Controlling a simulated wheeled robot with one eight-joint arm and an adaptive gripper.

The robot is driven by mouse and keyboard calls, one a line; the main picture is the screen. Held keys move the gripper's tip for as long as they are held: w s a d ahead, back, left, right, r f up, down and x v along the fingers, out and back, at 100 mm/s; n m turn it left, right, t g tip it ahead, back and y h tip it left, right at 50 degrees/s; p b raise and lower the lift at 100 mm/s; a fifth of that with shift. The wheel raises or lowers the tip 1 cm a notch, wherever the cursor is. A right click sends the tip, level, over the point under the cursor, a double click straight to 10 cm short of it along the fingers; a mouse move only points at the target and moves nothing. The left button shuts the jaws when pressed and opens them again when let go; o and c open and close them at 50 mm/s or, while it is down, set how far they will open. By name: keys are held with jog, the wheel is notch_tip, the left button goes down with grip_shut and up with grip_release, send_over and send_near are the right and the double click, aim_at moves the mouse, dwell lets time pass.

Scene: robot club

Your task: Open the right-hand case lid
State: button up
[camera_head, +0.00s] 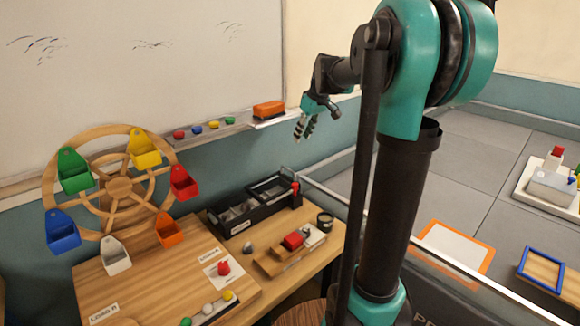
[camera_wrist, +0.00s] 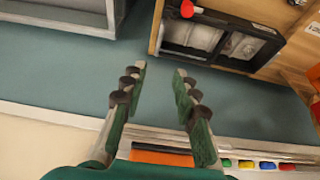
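The black case (camera_head: 240,222) stands at the back of the wooden table, against the wall. Its right-hand part has a dark-framed lid (camera_head: 272,188) that appears to lie flat, with a red knob (camera_head: 295,187) at its right end. The left-hand part shows grey contents; I cannot tell how its lid stands. In the wrist view the case (camera_wrist: 262,66) is at the upper right and the red knob (camera_wrist: 187,9) is at the top. My gripper (camera_head: 304,131) is open and empty, high above and apart from the case; its spread fingers (camera_wrist: 160,70) also show in the wrist view.
A wooden wheel (camera_head: 118,186) with coloured buckets stands left of the case. A whiteboard ledge (camera_head: 285,119) with an orange eraser (camera_head: 268,109) runs behind my gripper.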

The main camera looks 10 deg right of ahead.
jog(key=x, duration=1.7)
jog(key=shift+w+a, duration=0.1)
jog(key=shift+w, duration=0.25)
grip_shut()
